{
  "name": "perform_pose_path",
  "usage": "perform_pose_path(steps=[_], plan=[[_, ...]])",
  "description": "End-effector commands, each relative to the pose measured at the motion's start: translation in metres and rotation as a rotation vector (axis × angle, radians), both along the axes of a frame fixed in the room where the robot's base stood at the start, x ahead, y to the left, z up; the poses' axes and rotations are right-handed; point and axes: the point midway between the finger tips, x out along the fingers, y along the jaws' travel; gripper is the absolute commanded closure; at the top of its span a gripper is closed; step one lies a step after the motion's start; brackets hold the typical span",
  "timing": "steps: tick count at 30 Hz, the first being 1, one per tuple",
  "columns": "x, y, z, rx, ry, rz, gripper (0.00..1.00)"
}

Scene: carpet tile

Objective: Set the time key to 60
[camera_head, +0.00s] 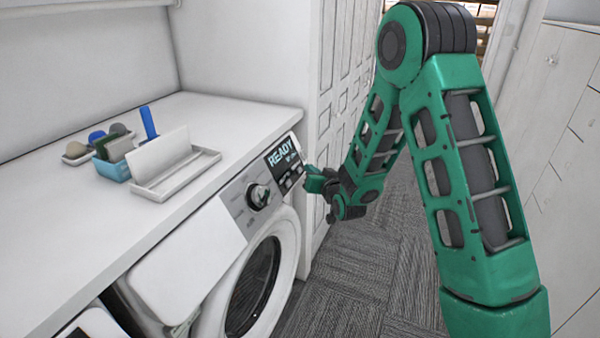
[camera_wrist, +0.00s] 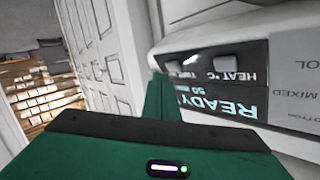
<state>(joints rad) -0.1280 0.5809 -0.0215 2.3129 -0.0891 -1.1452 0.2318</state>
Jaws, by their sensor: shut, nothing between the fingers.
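The washer-like machine (camera_head: 240,215) stands under the counter, with a dark display (camera_head: 283,150) reading READY. In the wrist view the display (camera_wrist: 222,105) appears upside down; a smaller line by READY seems to read 50. Two grey keys sit by it: the heat key (camera_wrist: 228,62), labelled HEAT °C, and the time key (camera_wrist: 187,68), whose label is partly hidden. My gripper (camera_head: 311,181) is shut and empty in front of the panel's right end. In the wrist view the green fingers of my gripper (camera_wrist: 158,82) end just left of the time key; contact cannot be told.
A round knob (camera_head: 258,195) sits left of the display, above the round door (camera_head: 255,285). The white counter (camera_head: 85,225) holds a white tray (camera_head: 175,180) and a blue box (camera_head: 112,170). A white panelled door (camera_head: 345,70) stands behind my gripper. Carpet floor (camera_head: 350,285) lies open at right.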

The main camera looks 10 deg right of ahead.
Motion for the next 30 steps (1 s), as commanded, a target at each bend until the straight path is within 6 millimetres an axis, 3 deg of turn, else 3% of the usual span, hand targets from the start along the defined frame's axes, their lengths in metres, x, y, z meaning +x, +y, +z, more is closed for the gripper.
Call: perform_pose_path(steps=[6,21,30], plan=[[-0.001,-0.002,0.001,0.001,0.0,-0.001,1.0],[-0.022,-0.032,0.019,0.001,0.002,-0.004,1.0],[-0.026,-0.035,0.023,0.0,0.0,0.0,1.0]])
